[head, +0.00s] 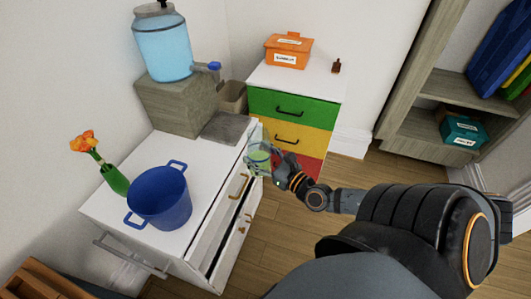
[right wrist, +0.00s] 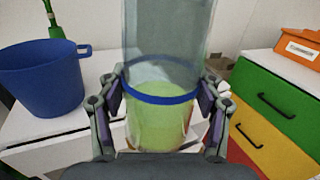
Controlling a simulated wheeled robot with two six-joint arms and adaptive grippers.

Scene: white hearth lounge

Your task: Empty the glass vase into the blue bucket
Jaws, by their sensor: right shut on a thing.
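The glass vase (head: 258,156) is clear, with a blue band and yellow-green contents in its lower part. In the right wrist view the vase (right wrist: 162,125) stands upright between both fingers. My right gripper (head: 272,164) is shut on it, beside the right edge of the white cabinet. The blue bucket (head: 160,200) has two side handles and stands on the cabinet top, left of the vase and apart from it. The bucket also shows at the left of the right wrist view (right wrist: 42,80). The bucket's inner bottom is hidden. My left gripper is not in view.
A green vase with orange flowers (head: 114,180) stands behind the bucket. A water dispenser (head: 162,48) sits on a wooden block (head: 178,105). A coloured drawer unit (head: 292,104) carries an orange box (head: 288,52). The white cabinet (head: 213,165) has drawers partly open.

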